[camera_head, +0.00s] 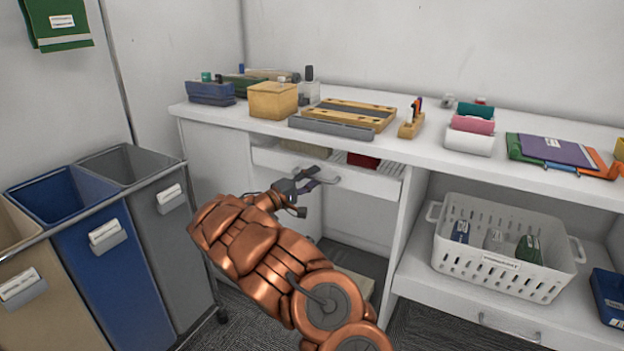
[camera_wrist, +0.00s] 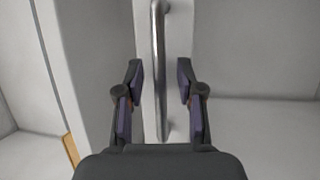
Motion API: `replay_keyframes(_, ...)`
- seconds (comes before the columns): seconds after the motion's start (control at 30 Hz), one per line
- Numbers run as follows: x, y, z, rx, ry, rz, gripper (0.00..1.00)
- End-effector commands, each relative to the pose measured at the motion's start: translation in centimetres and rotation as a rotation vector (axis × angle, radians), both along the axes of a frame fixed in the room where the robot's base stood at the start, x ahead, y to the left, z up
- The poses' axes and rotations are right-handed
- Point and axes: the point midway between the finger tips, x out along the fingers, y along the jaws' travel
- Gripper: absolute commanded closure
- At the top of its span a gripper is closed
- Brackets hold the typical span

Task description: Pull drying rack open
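A white pull-out (camera_head: 372,184) sits just under the counter, with a low front and a grey bar handle. I take it for the drying rack, though it looks like a shallow drawer. Folded items show behind its front, one of them red. My gripper (camera_head: 310,180) is at the handle. In the wrist view the metal handle (camera_wrist: 159,60) runs between the two fingers of my gripper (camera_wrist: 160,75). The fingers are apart, with a gap on each side of the bar. The handle's far end in the head view is partly hidden by my fingers.
The white counter (camera_head: 510,170) carries boxes, a wooden tray (camera_head: 365,110) and coloured folders. A white basket (camera_head: 470,270) stands on the right shelf. Blue (camera_head: 125,270), beige and grey bins stand at the left. Carpet shows in front of the cabinet.

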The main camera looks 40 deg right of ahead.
Motion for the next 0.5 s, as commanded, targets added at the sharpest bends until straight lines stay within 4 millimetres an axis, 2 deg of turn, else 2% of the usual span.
replay_keyframes(0.03, 0.00, 0.01, 0.00, 0.000, 0.000, 0.000, 0.63)
replay_keyframes(0.4, 0.01, 0.04, -0.03, 0.000, 0.000, 0.000, 1.00)
replay_keyframes(0.5, 0.01, 0.04, -0.03, 0.000, 0.000, 0.000, 1.00)
